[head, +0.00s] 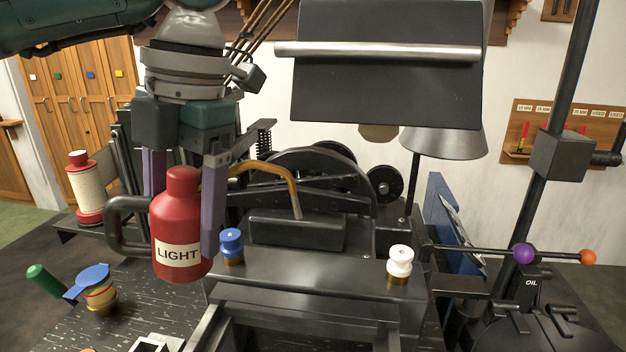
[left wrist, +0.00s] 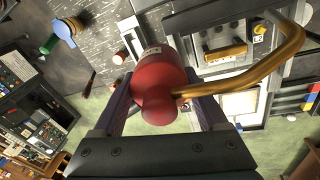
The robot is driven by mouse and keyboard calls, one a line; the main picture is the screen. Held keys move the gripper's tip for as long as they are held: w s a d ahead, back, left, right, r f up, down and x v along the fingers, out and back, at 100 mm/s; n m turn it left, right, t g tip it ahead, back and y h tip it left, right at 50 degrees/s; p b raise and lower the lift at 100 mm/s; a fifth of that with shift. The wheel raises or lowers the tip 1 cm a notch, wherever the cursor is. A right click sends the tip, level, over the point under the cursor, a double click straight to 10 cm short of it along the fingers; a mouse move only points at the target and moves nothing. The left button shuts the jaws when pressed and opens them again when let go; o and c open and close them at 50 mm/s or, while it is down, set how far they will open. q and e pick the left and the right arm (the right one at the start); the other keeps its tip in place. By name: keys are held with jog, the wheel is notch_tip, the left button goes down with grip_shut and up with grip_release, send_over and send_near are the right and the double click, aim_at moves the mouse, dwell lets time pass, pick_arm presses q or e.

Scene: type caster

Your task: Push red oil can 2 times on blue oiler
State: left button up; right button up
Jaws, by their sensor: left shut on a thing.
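The red oil can (head: 181,215), labelled LIGHT, hangs upright in my left gripper (head: 183,230), whose purple fingers close on its two sides. Its brass spout (head: 270,170) curves to the right and ends over a black block, to the right of and apart from the blue oiler. The blue oiler (head: 231,243), with a blue cap on a brass base, stands on the machine's ledge just right of the can. In the left wrist view the red can (left wrist: 160,85) sits between the fingers, with the brass spout (left wrist: 255,75) running right. My right gripper is not in view.
A white-capped oiler (head: 400,262) stands on the ledge to the right. A blue-lidded brass cup (head: 95,285) with a green handle (head: 45,280) is at the lower left. A cream-and-red cylinder (head: 84,185) stands behind the can. A dark panel (head: 388,85) hangs above the machine.

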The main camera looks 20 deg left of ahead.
aim_at(163, 268)
pick_arm(q)
jog(key=a+n, duration=0.1)
jog(key=n, duration=0.1)
jog(key=n+p, duration=0.1)
jog(key=n, duration=0.2)
jog(key=s+a+n+g+h, duration=0.1)
jog(key=n, duration=0.2)
jog(key=shift+a+f+p, duration=0.25)
jog(key=shift+a+p, duration=0.05)
jog(key=shift+a, duration=0.05)
jog(key=shift+s+a+f+n+h, duration=0.1)
jog(key=shift+a+f+n+h, duration=0.1)
jog(key=shift+n, duration=0.6)
jog(key=shift+s+a+f+n+h, duration=0.1)
jog(key=shift+a+n+h, duration=0.1)
jog(key=shift+n, duration=0.6)
jog(key=shift+f+b, duration=1.95)
jog(key=shift+f, duration=1.05)
jog(key=shift+f+b, duration=0.65)
jog(key=shift+f, duration=0.25)
jog(key=shift+r, duration=0.1)
jog(key=shift+r+p, duration=1.1)
jog(key=shift+p, duration=0.05)
jog(key=shift+f, duration=0.15)
